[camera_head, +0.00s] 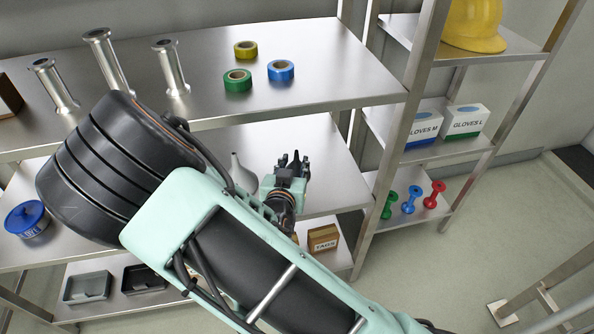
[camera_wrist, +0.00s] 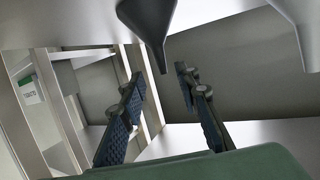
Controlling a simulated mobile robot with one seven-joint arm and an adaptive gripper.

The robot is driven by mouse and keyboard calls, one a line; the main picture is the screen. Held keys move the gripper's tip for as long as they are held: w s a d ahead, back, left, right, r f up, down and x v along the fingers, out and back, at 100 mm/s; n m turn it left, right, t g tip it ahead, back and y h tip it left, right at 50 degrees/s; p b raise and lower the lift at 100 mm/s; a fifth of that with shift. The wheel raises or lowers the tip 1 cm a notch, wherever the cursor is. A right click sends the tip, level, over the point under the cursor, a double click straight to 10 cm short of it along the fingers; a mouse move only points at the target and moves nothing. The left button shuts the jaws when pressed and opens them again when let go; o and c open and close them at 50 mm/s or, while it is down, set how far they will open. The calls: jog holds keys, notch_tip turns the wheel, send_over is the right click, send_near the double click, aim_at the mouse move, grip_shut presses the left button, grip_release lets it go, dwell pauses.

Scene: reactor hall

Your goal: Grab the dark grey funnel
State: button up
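A dark grey funnel (camera_wrist: 149,20) shows at the top middle of the wrist view, its narrow spout reaching down in the picture between my fingertips. My gripper (camera_wrist: 158,72) is open, with one finger on each side of the spout and a visible gap to both. In the head view my gripper (camera_head: 291,158) is over the middle shelf, with its fingers apart. I cannot make out the dark grey funnel there. A lighter grey funnel (camera_head: 243,173) stands spout up on that shelf, left of my gripper and partly hidden by my arm. A lighter funnel (camera_wrist: 297,20) also shows at the upper right of the wrist view.
The upper shelf (camera_head: 330,90) is above my gripper and holds metal pipe pieces (camera_head: 108,58) and tape rolls (camera_head: 281,70). A tags box (camera_head: 323,239) is below. A blue-lidded container (camera_head: 27,219) is at the left. A rack with glove boxes (camera_head: 466,120) stands at the right.

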aim_at(296, 155)
jog(key=b+x, duration=0.1)
jog(key=x, duration=0.5)
jog(key=shift+a+b, duration=0.15)
jog(key=shift+b, duration=0.25)
grip_shut()
